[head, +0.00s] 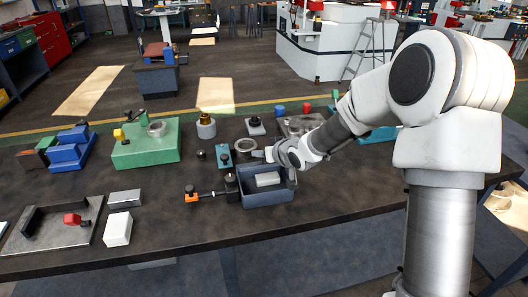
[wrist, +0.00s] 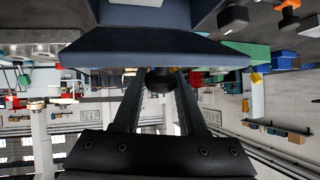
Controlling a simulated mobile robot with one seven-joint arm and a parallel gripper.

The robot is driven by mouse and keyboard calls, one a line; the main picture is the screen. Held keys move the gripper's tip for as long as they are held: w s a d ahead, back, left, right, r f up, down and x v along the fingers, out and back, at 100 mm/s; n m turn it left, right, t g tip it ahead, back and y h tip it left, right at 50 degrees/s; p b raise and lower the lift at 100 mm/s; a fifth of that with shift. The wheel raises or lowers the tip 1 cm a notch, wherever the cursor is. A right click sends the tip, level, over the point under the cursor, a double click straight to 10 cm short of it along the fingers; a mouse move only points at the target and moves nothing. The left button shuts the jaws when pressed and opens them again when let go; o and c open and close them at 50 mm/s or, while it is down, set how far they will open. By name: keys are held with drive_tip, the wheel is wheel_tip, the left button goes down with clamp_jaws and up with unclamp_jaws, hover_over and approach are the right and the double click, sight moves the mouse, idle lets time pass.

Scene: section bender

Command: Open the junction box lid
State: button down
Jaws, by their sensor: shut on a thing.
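The junction box (head: 262,201) is a blue-grey open-topped box on the bench in the head view. A pale block (head: 267,179) shows inside it. My gripper (head: 291,172) is at the box's right side, small and partly hidden by my wrist. In the wrist view a blue-grey panel (wrist: 155,45), apparently the lid, spans the upper middle. A dark round knob (wrist: 160,83) stands out from it. My gripper's two fingers (wrist: 160,88) reach this knob and are shut on it. I cannot make out the hinge or the lid's exact angle.
A white block (head: 118,229) is to the left. The bench front (head: 185,233) is clear.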

drive_tip(key=shift+r, duration=0.1)
drive_tip(key=shift+c, duration=2.3)
unclamp_jaws()
drive_tip(key=p+v, duration=0.5)
drive_tip(key=v, duration=1.2)
drive_tip(key=shift+d, duration=0.15)
drive_tip(key=shift+r, duration=0.1)
